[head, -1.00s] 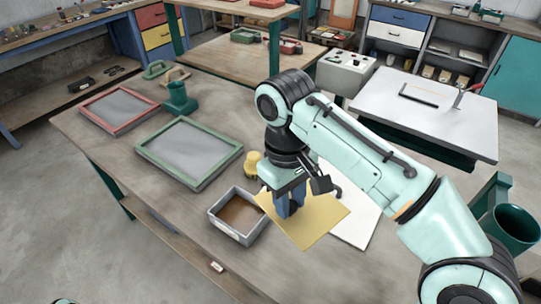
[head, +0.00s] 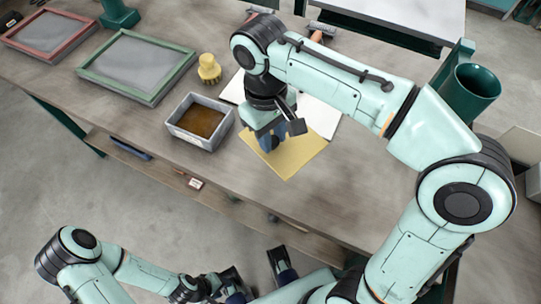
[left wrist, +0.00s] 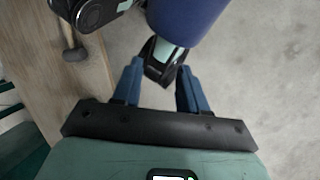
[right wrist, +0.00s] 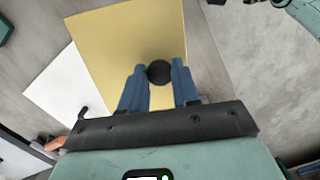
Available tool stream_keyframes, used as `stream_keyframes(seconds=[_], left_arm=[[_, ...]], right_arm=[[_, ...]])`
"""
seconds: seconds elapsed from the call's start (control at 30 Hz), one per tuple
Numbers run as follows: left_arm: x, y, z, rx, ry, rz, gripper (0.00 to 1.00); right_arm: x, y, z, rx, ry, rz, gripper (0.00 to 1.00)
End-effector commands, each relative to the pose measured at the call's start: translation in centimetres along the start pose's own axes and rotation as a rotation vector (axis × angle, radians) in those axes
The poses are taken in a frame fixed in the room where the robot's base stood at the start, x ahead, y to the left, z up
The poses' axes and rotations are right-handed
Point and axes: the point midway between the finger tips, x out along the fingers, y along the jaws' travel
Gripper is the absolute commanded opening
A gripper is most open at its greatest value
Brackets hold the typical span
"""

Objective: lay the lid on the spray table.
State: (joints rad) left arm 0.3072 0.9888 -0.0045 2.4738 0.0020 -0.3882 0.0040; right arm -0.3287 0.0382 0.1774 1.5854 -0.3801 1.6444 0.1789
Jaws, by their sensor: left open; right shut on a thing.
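The lid is a flat yellow square plate (head: 297,156) with a round black knob (right wrist: 159,72). My right gripper (right wrist: 157,75) is shut on the knob, with its blue fingers at either side. In the head view my right gripper (head: 283,138) points down over the plate, hiding its knob and part of its back edge. The plate overlaps a white sheet (head: 322,118) on the wooden table; whether it touches the surface is unclear. My left gripper (left wrist: 158,80) is open and empty near the table's front edge. A white-topped table (head: 400,18), possibly the spray table, stands at the back right.
On the wooden table (head: 150,130) stand a grey box with brown contents (head: 197,122), a yellow brush-like object (head: 208,70), a green-framed screen (head: 140,66) and a red-framed screen (head: 48,36). A dark green cylinder (head: 470,90) stands right, beside my right arm.

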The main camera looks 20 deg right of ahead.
Motion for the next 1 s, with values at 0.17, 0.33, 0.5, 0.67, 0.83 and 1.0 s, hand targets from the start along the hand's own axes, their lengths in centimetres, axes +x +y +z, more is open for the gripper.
stream_keyframes(seconds=[0.17, 0.33, 0.5, 0.67, 0.83, 1.0], left_arm=[[0.8, -0.1, -0.5, 0.002, 0.015, 0.004, 0.43], [0.9, -0.1, -0.7, 0.003, 0.022, 0.005, 0.43], [1.4, -0.2, -1.0, 0.003, 0.030, 0.006, 0.43], [1.6, -0.2, -1.2, 0.004, 0.036, 0.008, 0.43], [1.6, -0.1, -1.2, 0.004, 0.036, 0.008, 0.43], [1.7, -0.2, -1.2, 0.004, 0.036, 0.008, 0.43]], right_arm=[[4.0, 0.0, -0.4, 0.001, -0.003, 0.000, 0.00], [5.4, 0.0, -0.6, 0.001, -0.001, 0.000, 0.00], [7.8, 0.0, -0.9, 0.001, -0.004, 0.000, 0.00], [9.5, 0.0, -1.1, 0.001, -0.001, 0.000, 0.00], [9.5, 0.0, -1.2, 0.001, 0.001, 0.000, 0.00], [9.7, 0.0, -1.2, 0.001, 0.000, 0.000, 0.00]])
